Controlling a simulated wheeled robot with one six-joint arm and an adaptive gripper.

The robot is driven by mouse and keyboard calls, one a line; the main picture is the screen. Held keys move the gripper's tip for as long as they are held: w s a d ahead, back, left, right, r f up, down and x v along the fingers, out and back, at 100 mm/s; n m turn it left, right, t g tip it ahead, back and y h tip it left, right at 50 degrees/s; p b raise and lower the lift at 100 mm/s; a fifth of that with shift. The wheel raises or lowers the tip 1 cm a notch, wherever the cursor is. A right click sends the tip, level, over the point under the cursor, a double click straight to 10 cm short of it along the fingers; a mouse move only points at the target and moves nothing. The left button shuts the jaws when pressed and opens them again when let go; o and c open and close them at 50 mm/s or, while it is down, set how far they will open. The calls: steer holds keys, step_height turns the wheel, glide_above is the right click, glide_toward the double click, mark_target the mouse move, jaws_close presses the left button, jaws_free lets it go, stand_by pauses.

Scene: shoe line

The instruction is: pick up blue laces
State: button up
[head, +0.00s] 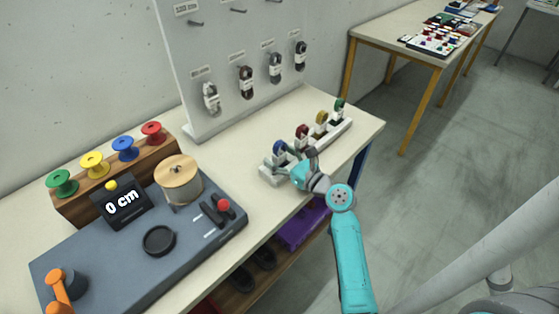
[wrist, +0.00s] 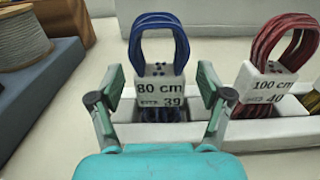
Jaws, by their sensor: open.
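The blue laces (wrist: 159,30) stand upright in a white rack (wrist: 200,133), bundled by a white tag reading "80 cm" and "39". In the wrist view my gripper (wrist: 158,85) is open, with one finger on each side of the tag. The fingers look apart from the tag, and I cannot tell their exact depth to it. In the head view the blue laces (head: 279,147) are at the near left end of the rack, partly hidden by my gripper and wrist.
Red laces (wrist: 286,38) tagged "100 cm" stand to the right in the same rack. A grey machine (head: 190,238) with a wooden spool (head: 178,179) is at left. A pegboard (head: 240,60) with hanging laces stands behind. The table's front edge is close to my arm.

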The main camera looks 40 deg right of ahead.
steer(key=c, duration=1.1)
steer(key=shift+r, duration=0.1)
